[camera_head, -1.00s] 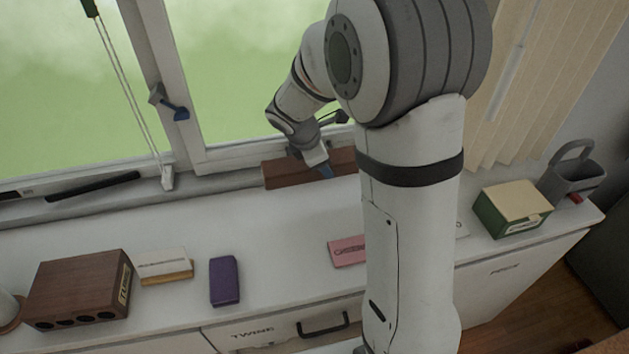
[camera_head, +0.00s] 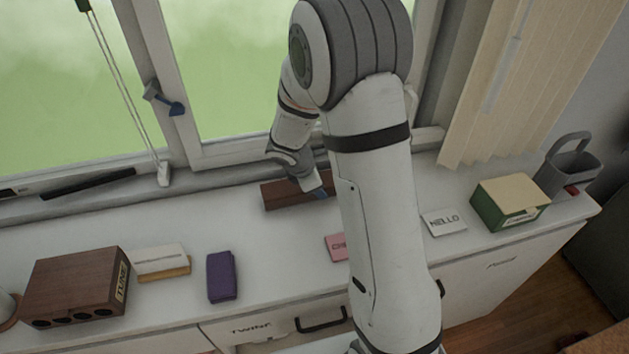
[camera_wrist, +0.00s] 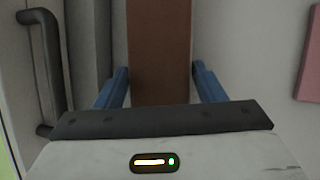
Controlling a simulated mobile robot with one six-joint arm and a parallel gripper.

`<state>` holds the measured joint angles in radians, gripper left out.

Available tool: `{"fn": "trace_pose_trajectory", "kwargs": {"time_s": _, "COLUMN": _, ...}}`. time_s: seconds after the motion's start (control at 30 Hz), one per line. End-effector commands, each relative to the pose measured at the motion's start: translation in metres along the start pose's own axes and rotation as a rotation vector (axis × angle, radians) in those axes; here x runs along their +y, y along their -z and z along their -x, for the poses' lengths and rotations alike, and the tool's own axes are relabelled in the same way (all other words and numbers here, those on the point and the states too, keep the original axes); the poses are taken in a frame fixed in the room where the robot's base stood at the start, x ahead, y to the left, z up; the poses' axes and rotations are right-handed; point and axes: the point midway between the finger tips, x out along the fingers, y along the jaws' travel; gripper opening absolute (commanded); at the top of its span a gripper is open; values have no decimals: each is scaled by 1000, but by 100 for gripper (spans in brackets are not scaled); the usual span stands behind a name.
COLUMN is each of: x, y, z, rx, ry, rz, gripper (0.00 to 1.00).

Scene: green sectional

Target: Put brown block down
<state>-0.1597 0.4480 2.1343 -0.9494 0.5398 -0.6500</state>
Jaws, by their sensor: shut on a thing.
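The brown block (camera_head: 284,193) is long and plain. It is at the back of the white counter (camera_head: 250,222), just in front of the window sill, and the arm hides its right end. My gripper (camera_head: 319,191) is shut on it near its visible middle. In the wrist view the block (camera_wrist: 159,52) runs lengthwise between the blue fingers of my gripper (camera_wrist: 162,87). I cannot tell whether its underside touches the counter.
A dark brown box with holes (camera_head: 75,283), a white-and-tan block (camera_head: 162,262) and a purple block (camera_head: 221,277) stand at left. A pink card (camera_head: 337,247) lies partly behind my arm. A HELLO card (camera_head: 443,223), green box (camera_head: 507,202) and grey caddy (camera_head: 570,168) are at right.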

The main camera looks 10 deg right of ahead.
Motion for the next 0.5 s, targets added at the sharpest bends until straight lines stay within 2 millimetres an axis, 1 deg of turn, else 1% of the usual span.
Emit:
{"fn": "trace_pose_trajectory", "kwargs": {"time_s": 0.07, "x": 0, "y": 0, "z": -2, "rx": 0, "ry": 0, "rz": 0, "gripper": 38}}
{"fn": "trace_pose_trajectory", "kwargs": {"time_s": 0.1, "x": 0, "y": 0, "z": -2, "rx": 0, "ry": 0, "rz": -1, "gripper": 65}}
{"fn": "trace_pose_trajectory", "kwargs": {"time_s": 0.37, "x": 0, "y": 0, "z": -1, "rx": 0, "ry": 1, "rz": -1, "gripper": 86}}
{"fn": "trace_pose_trajectory", "kwargs": {"time_s": 0.5, "x": 0, "y": 0, "z": -1, "rx": 0, "ry": 1, "rz": -1, "gripper": 87}}
